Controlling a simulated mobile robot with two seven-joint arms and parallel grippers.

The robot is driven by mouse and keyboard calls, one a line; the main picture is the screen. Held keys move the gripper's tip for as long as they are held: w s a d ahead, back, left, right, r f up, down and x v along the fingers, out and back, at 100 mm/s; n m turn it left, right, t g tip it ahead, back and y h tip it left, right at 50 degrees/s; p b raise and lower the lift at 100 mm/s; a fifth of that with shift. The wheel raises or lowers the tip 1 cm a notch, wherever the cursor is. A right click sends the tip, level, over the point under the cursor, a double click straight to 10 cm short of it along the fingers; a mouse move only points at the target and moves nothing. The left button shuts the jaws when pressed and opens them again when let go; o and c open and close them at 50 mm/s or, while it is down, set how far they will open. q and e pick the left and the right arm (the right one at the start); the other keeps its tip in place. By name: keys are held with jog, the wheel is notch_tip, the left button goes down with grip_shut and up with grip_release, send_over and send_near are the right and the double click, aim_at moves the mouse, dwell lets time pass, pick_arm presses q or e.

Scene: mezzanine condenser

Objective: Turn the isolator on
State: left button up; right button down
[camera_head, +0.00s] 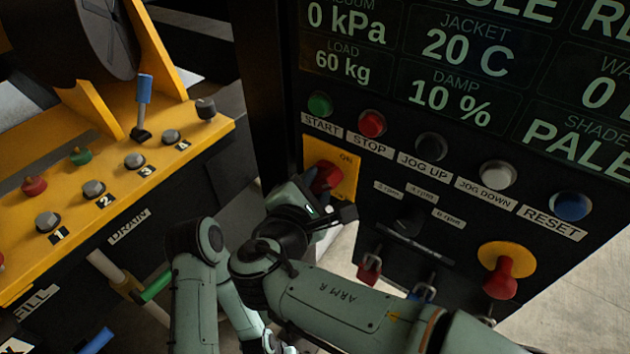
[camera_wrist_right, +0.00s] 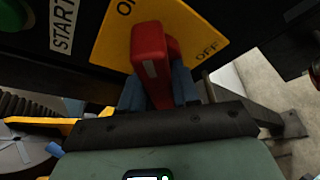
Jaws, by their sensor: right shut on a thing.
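The isolator is a red rotary handle (camera_head: 326,176) on a yellow plate (camera_head: 346,184) on the dark control panel. ON is legible at the plate's top in the head view; my gripper covers its lower part. My right gripper (camera_head: 318,190) is shut on the handle. In the right wrist view, the red handle (camera_wrist_right: 152,62) sits between the blue fingertips (camera_wrist_right: 160,88), with the yellow plate (camera_wrist_right: 190,35) behind and OFF legible to its right. I cannot tell exactly which mark the handle points to. My left gripper's fingers do not show.
START (camera_head: 319,104), STOP (camera_head: 372,124) and other buttons line the panel above. A red knob on a yellow disc (camera_head: 503,272) and hanging padlocks (camera_head: 370,268) are lower right. A yellow console (camera_head: 150,180) with buttons and a blue-handled lever (camera_head: 143,95) stands left.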

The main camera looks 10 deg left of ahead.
jog(key=c, duration=0.9)
grip_release()
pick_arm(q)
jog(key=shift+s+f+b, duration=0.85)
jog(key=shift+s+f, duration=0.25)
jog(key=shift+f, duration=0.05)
pick_arm(e)
jog(key=v, duration=1.3)
jog(key=shift+s+r, duration=0.1)
jog(key=shift+s, duration=0.1)
